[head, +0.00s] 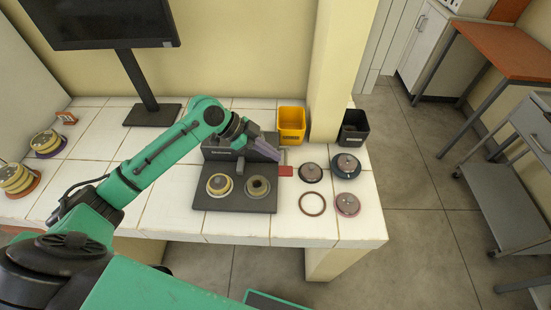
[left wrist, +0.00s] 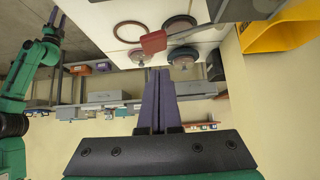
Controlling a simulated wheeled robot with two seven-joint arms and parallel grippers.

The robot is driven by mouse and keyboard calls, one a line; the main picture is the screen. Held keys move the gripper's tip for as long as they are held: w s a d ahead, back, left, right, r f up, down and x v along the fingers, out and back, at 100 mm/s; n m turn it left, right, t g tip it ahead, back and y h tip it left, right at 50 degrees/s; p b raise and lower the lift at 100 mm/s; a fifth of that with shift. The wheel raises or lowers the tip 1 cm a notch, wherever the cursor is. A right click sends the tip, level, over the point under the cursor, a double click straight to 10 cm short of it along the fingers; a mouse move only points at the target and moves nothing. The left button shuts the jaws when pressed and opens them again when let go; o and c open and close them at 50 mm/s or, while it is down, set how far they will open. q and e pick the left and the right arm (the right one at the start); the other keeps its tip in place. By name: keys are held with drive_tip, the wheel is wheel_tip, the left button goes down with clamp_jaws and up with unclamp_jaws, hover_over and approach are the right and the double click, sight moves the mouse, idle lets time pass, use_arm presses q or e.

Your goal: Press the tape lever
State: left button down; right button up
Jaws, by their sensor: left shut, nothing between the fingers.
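The red tape lever (head: 285,171) sticks out from the right side of the dark tape machine (head: 228,198) on the white tiled bench. It also shows in the left wrist view as a red tab (left wrist: 153,42), just beyond my fingertips. My left gripper (head: 276,156) is shut and empty, above the machine's back right part and close to the lever. In the left wrist view its two fingers (left wrist: 158,73) lie together; I cannot tell whether they touch the lever.
Two round reels (head: 219,185) sit on the machine. Several discs (head: 346,166) and a thin ring (head: 312,204) lie right of it. A yellow bin (head: 291,125) and a black bin (head: 353,128) stand behind, beside a pillar (head: 338,70). A monitor (head: 100,22) stands back left.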

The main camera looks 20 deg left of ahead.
use_arm(q)
drive_tip(key=b+v, duration=0.2)
drive_tip(key=v, duration=0.5)
drive_tip(key=shift+w, duration=0.15)
use_arm(e)
wheel_tip(320, 180, down, 3)
drive_tip(key=shift+d, duration=0.15)
use_arm(q)
drive_tip(key=shift+f, duration=0.1)
use_arm(e)
drive_tip(key=shift+s, duration=0.1)
